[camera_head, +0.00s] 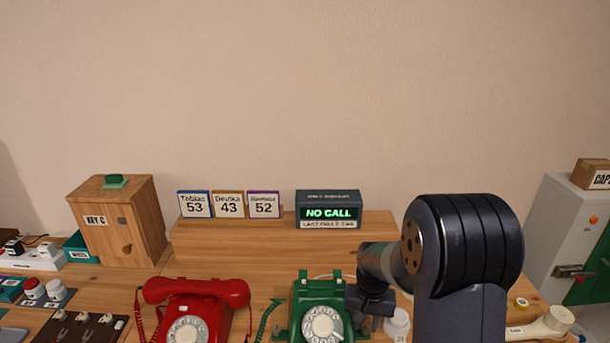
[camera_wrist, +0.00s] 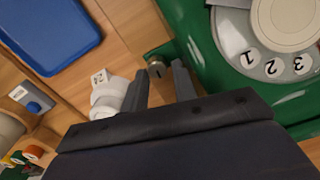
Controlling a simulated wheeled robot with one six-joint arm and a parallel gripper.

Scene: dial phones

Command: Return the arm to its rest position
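My arm (camera_head: 465,260) rises at the right of the head view and bends left and down toward the desk. My gripper (camera_head: 368,318) hangs beside the right side of the green dial phone (camera_head: 309,298). In the wrist view, my gripper's two fingers (camera_wrist: 160,82) stand apart with an empty gap between them. A small round metal knob (camera_wrist: 156,68) at the green phone's edge shows just beyond the fingertips. The green phone (camera_wrist: 205,65) fills the upper right there, its white dial partly cut off. The red dial phone (camera_head: 196,308) stands to the left with its handset on.
A white container (camera_head: 397,322) stands close right of my gripper. A display (camera_head: 328,209) reading "NO CALL" and name cards (camera_head: 229,204) stand on a wooden shelf (camera_head: 275,240). A wooden key box (camera_head: 118,220) is left, a grey cabinet (camera_head: 560,225) right. Free space lies above the desk.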

